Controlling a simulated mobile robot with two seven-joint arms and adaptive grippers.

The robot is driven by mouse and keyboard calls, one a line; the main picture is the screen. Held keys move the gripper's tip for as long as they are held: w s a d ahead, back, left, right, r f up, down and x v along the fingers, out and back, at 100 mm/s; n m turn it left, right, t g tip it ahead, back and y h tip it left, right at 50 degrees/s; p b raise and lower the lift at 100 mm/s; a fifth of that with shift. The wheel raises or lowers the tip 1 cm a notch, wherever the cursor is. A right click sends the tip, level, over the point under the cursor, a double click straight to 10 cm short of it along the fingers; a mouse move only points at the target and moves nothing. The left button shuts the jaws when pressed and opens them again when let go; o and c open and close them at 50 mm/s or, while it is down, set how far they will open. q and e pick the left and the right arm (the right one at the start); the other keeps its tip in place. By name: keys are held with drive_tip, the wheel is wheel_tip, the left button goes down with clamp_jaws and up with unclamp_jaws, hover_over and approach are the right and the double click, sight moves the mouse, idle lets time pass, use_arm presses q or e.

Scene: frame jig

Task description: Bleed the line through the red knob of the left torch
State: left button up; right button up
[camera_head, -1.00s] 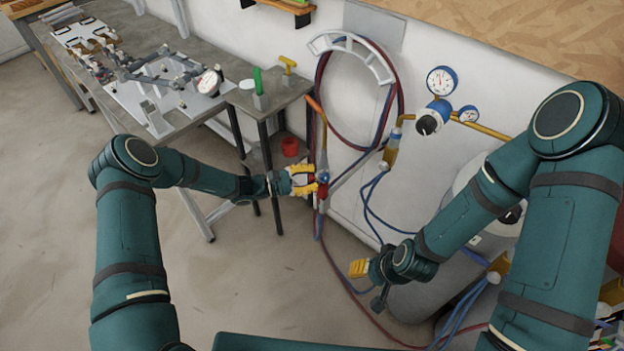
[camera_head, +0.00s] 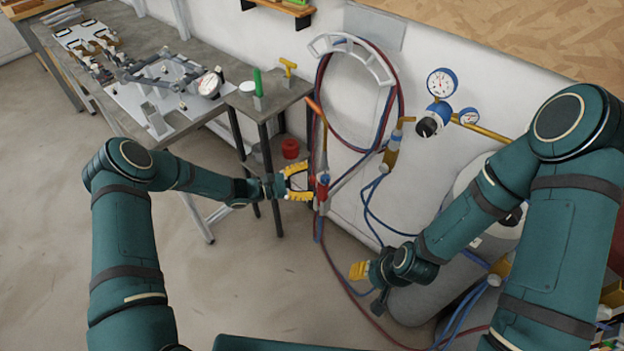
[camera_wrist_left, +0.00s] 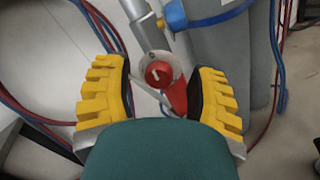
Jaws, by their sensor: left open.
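The left torch (camera_head: 324,150) stands upright at its holder by the wall, with an orange upper end and a red and blue lower part. My left gripper (camera_head: 306,182) is open, just left of the knob in the head view. In the left wrist view its fingers (camera_wrist_left: 158,95) stand wide on either side with gaps to the knob. My right gripper (camera_head: 358,271) hangs low by the grey cylinder, and its jaw opening is too small to judge.
A gauge regulator (camera_head: 436,113) and hoses (camera_head: 378,150) are on the wall at right. A grey cylinder (camera_head: 430,293) stands below. A small side table (camera_head: 285,98) with a red cup (camera_head: 290,148) beneath is left of the torch. Open floor lies in front.

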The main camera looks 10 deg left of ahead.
use_arm(q)
drive_tip(key=v, duration=1)
drive_tip(key=shift+a, duration=0.3)
drive_tip(key=shift+s, duration=0.1)
